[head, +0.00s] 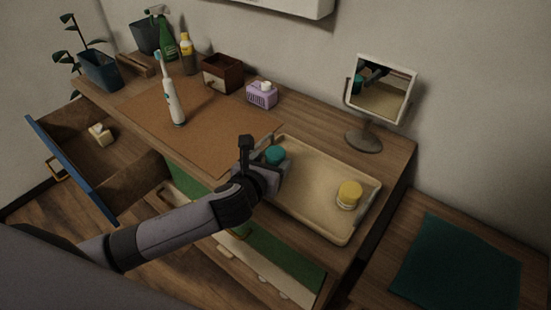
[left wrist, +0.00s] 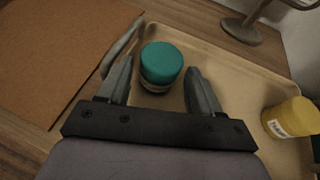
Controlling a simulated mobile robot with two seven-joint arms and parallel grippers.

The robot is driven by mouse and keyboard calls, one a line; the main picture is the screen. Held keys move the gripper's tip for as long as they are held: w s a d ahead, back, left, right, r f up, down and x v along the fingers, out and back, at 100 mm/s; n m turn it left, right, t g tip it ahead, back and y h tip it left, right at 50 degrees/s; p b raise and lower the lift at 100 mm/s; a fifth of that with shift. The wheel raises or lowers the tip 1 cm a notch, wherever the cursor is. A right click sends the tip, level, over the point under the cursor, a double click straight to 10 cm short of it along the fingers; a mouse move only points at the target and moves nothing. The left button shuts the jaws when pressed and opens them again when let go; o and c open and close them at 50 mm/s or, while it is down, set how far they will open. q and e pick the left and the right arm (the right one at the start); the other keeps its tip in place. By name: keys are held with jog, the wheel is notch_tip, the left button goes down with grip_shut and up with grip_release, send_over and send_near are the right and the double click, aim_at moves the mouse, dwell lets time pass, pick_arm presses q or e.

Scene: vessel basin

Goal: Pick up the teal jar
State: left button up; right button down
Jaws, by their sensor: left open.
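The teal jar (head: 275,154) stands upright in the left part of a beige tray (head: 317,217), partly hidden by my gripper in the head view. In the left wrist view the teal jar (left wrist: 161,65) shows its round lid and a pale label below. My left gripper (head: 268,163) is at the jar. In the left wrist view, its two open fingers (left wrist: 160,85) lie either side of the jar's near side, with a gap visible on the right. My right gripper is not in view.
A yellow jar (head: 348,195) stands in the tray's right part. A mirror (head: 380,95) stands behind the tray. A brown mat (head: 190,120) lies left of it, with a white electric toothbrush (head: 174,100) upright on it. A drawer (head: 95,160) is open at left.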

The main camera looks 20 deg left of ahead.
pick_arm(q)
jog(key=shift+x, duration=0.95)
jog(key=shift+c, duration=0.3)
jog(key=c, duration=0.8)
jog(key=shift+r, duration=0.1)
